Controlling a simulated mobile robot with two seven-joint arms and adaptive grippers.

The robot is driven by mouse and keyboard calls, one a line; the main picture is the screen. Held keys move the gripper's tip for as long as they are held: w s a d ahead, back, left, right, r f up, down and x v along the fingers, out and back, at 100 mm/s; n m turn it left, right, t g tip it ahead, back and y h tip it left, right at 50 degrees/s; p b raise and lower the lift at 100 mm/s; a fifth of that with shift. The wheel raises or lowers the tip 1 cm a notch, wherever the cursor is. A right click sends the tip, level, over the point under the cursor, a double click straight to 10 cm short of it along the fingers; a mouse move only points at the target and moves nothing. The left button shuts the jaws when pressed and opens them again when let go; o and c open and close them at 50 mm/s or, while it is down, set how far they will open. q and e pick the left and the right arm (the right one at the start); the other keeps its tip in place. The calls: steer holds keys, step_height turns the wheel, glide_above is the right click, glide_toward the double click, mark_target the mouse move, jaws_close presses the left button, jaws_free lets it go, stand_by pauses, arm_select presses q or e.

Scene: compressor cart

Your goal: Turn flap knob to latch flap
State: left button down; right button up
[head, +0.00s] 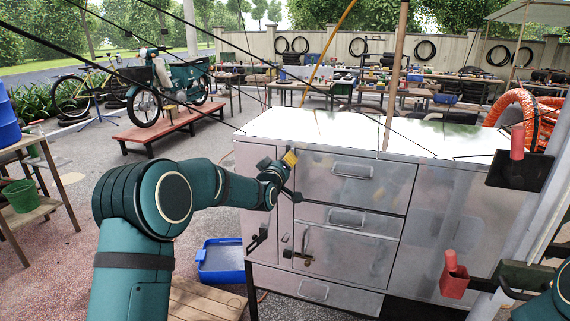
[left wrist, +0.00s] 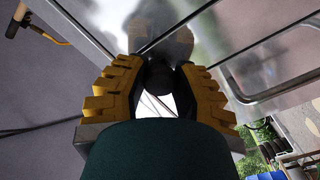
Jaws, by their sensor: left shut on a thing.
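The metal compressor cart (head: 424,185) stands in front of me with drawers and panels on its front. My left gripper (head: 285,175) is at the upper left of that front, beside a narrow panel. In the left wrist view its yellow-padded fingers (left wrist: 158,75) are closed on a dark round knob (left wrist: 157,76), which I take to be the flap knob. The fingers and arm hide most of the knob in the head view, so its turned angle cannot be told.
A dark latch handle (head: 258,239) sits lower on the narrow panel. Drawer handles (head: 352,170) stick out to the right. A blue tray (head: 221,261) lies on the ground left of the cart. A red-handled part (head: 454,276) stands at the right.

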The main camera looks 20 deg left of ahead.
arm_select(q)
steer(key=shift+f, duration=0.1)
steer(key=m, duration=0.8)
steer(key=shift+d+f, duration=0.1)
steer(key=m, duration=0.9)
steer(key=shift+m, duration=0.4)
steer(key=shift+a, duration=0.2)
stand_by(0.3)
steer(key=c, duration=0.7)
jaws_free()
